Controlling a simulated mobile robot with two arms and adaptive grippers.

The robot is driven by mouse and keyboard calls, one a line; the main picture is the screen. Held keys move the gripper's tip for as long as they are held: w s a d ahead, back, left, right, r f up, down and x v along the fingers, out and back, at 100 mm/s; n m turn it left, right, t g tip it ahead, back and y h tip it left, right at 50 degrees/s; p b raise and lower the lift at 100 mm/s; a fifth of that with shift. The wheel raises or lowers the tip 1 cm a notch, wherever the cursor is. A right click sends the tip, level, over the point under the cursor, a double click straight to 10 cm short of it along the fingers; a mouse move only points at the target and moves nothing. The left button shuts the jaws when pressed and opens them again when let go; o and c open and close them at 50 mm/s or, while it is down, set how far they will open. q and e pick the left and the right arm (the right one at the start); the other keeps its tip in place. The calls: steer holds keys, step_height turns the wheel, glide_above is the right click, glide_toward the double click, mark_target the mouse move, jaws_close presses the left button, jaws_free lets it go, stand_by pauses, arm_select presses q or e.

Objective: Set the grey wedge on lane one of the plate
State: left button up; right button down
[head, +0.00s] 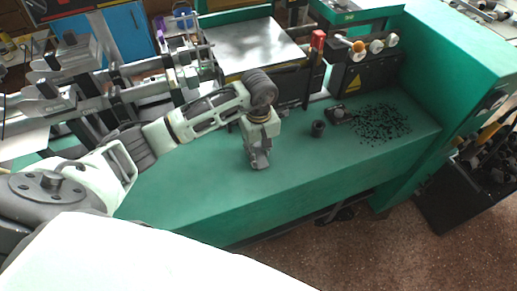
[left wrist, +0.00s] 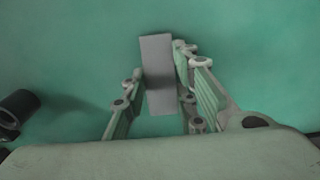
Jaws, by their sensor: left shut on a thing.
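The grey wedge (left wrist: 158,75) shows in the left wrist view as a long flat grey block. It lies between the two fingers of my left gripper (left wrist: 160,92), which is shut on it. In the head view my left gripper (head: 260,163) points down low over the green bench top, near its middle. I cannot tell there whether the wedge touches the bench. A silver metal plate (head: 250,47) lies at the back, behind the gripper; no lane marks can be made out on it. My right gripper is not in view.
A small black cylinder (head: 318,128) stands on the green bench (head: 210,195) to the right of the gripper; it also shows in the left wrist view (left wrist: 18,108). Black bits (head: 382,123) lie scattered farther right. Metal rails (head: 130,75) fill the back left. The bench's front is clear.

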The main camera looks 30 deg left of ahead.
arm_select(q)
steer(key=shift+f, duration=0.3)
steer(key=shift+f, duration=0.15)
steer(key=o, duration=1)
steer(key=shift+o, duration=0.2)
